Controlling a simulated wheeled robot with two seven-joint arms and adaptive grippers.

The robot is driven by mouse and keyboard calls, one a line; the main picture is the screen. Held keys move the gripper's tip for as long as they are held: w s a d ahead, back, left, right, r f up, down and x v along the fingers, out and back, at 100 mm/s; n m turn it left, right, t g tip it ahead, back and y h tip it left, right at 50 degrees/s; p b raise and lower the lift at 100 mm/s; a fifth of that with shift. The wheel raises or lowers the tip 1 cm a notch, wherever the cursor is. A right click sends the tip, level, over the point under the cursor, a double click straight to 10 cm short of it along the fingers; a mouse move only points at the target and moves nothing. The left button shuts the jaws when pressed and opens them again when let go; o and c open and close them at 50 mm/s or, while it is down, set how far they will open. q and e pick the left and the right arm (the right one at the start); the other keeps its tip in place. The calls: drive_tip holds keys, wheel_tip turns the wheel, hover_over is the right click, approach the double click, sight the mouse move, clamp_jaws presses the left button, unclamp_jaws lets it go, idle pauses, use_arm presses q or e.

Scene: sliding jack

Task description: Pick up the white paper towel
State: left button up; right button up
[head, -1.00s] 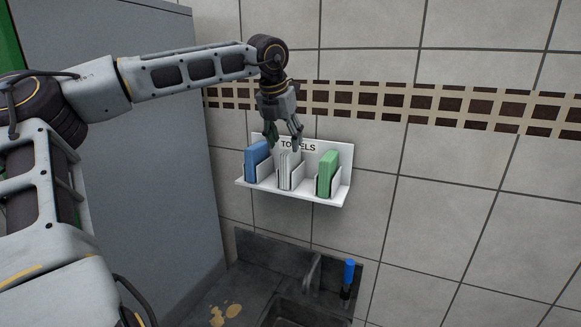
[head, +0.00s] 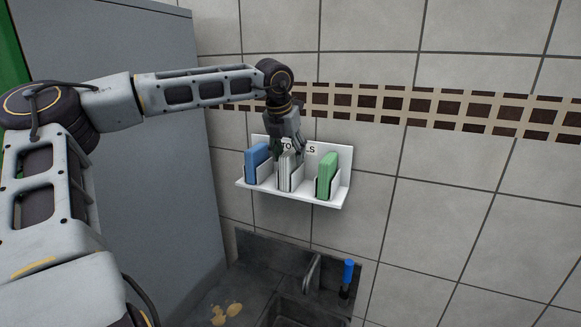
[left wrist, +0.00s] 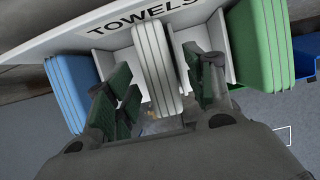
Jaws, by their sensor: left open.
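The white paper towel (head: 285,172) stands upright in the middle slot of the white towel holder (head: 328,199) on the wall. My left gripper (head: 289,154) points down over it, with fingertips level with its upper part. In the left wrist view the white paper towel (left wrist: 157,68) lies between the two open fingers (left wrist: 158,92), one on each side, with gaps showing. The holder's back plate, lettered TOWELS, shows there too. My right gripper is not seen.
A blue towel stack (head: 256,163) stands left of the white one, and a green stack (head: 327,175) stands right. Below are a dark sink (head: 290,312), a faucet (head: 312,272) and a blue-handled item (head: 348,272). A grey cabinet (head: 130,180) stands at left.

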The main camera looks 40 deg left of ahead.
use_arm(q)
drive_tip(key=shift+w+a+f, duration=0.1)
drive_tip(key=shift+w+f, duration=0.15)
drive_tip(key=shift+f, duration=0.35)
drive_tip(key=shift+c, duration=0.2)
drive_tip(key=c, duration=1)
